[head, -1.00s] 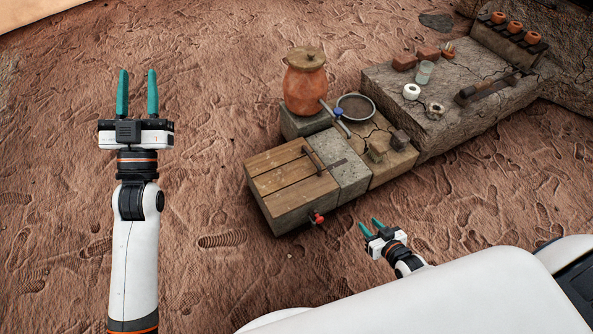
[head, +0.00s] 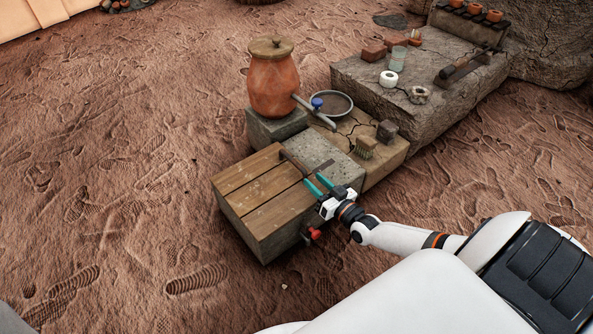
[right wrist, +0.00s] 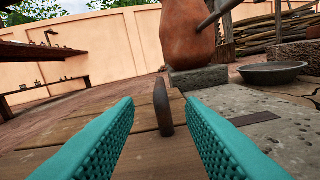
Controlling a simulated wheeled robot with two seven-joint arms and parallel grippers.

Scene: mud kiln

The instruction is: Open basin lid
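The basin lid (head: 250,192) is made of brown wooden planks and lies flat and closed on the stone basin. Its bar handle (head: 292,160) stands near the lid's right edge; it also shows in the right wrist view (right wrist: 162,108). My right gripper (head: 316,185) is over the lid's right edge, just short of the handle. Its teal fingers (right wrist: 160,140) are open, with the handle upright in the gap beyond them and no finger seen touching it. The inside of the basin is hidden. My left gripper is out of view.
A red tap (head: 313,234) sticks out of the basin's front. A lidded clay pot (head: 272,82) with a spout stands on a stone block behind the lid, beside a shallow dark bowl (head: 331,103). A small brush (head: 366,147) lies to the right. Open ground lies left.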

